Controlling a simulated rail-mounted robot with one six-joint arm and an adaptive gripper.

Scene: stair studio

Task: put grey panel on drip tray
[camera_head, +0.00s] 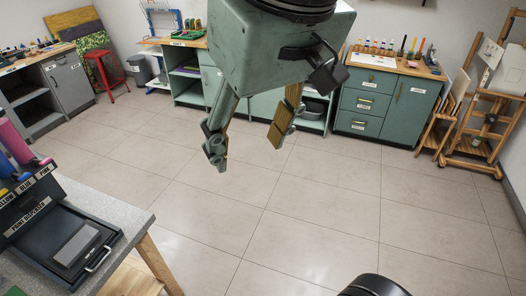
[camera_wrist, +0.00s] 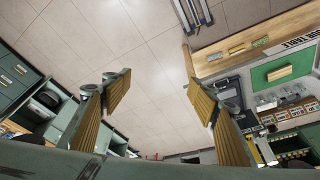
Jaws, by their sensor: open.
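A grey panel (camera_head: 75,246) lies flat on a black drip tray (camera_head: 44,250) at the lower left of the head view. The tray has a pale metal handle at its right side and sits on a speckled worktop. My gripper (camera_head: 247,145) hangs in the air over the floor, up and to the right of the panel, well apart from it. Its two fingers are spread with nothing between them. In the wrist view my gripper (camera_wrist: 158,90) is also open and empty, with only floor behind the gap. I cannot make out the panel in the wrist view.
A paint dispenser (camera_head: 33,212) with coloured bottles stands behind the tray. Green cabinets (camera_head: 380,103), a red stool (camera_head: 104,72) and a wooden easel (camera_head: 485,125) stand along the back and right. The tiled floor (camera_head: 290,215) between is clear.

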